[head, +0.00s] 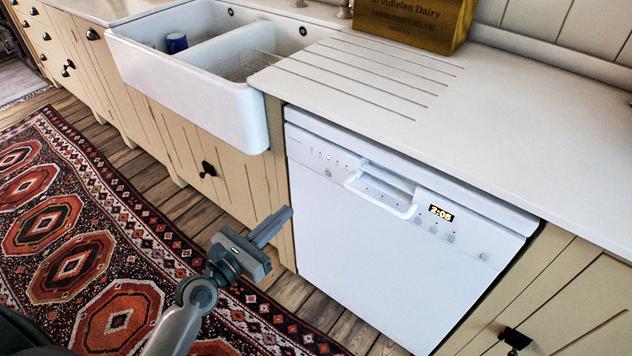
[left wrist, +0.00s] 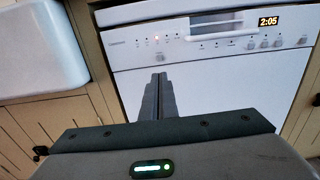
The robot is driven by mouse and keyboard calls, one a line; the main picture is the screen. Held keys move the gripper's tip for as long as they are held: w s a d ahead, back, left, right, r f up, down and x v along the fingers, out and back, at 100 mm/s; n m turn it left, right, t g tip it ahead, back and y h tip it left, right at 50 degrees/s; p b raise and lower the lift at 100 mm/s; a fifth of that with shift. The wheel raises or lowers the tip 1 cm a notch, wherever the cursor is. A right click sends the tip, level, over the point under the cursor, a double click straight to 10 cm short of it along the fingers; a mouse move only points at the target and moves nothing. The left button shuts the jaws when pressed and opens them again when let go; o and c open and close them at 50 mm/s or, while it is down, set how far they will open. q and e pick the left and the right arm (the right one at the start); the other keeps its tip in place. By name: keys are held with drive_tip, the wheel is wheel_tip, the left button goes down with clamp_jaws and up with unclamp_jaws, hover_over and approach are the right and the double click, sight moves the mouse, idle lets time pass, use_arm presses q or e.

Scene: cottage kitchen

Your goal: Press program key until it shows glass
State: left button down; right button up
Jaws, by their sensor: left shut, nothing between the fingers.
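A white dishwasher (head: 375,245) stands under the counter with its door shut. Its control panel runs along the top, with a handle (head: 380,195) in the middle, small keys and indicator lights at the left, and a display (head: 441,213) reading 2:05 at the right. A round program key (head: 328,172) seems to sit below the left lights; it also shows in the left wrist view (left wrist: 159,58). One light above it glows reddish in the wrist view. My left gripper (head: 289,212) is shut and empty, in front of the dishwasher's left side, below the panel. My right gripper is not in view.
A white double sink (head: 235,115) juts out left of the dishwasher, with a blue cup (head: 177,42) in it. The counter (head: 520,130) above is mostly clear, with a wooden box (head: 410,22) at the back. A patterned rug (head: 110,240) covers the floor at left.

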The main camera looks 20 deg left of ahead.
sight(327, 174)
use_arm(q)
drive_tip(key=shift+w, duration=0.15)
drive_tip(key=x, duration=1.3)
drive_tip(key=shift+w, duration=0.1)
drive_tip(key=shift+w+d, duration=0.15)
drive_tip(key=shift+w, duration=0.1)
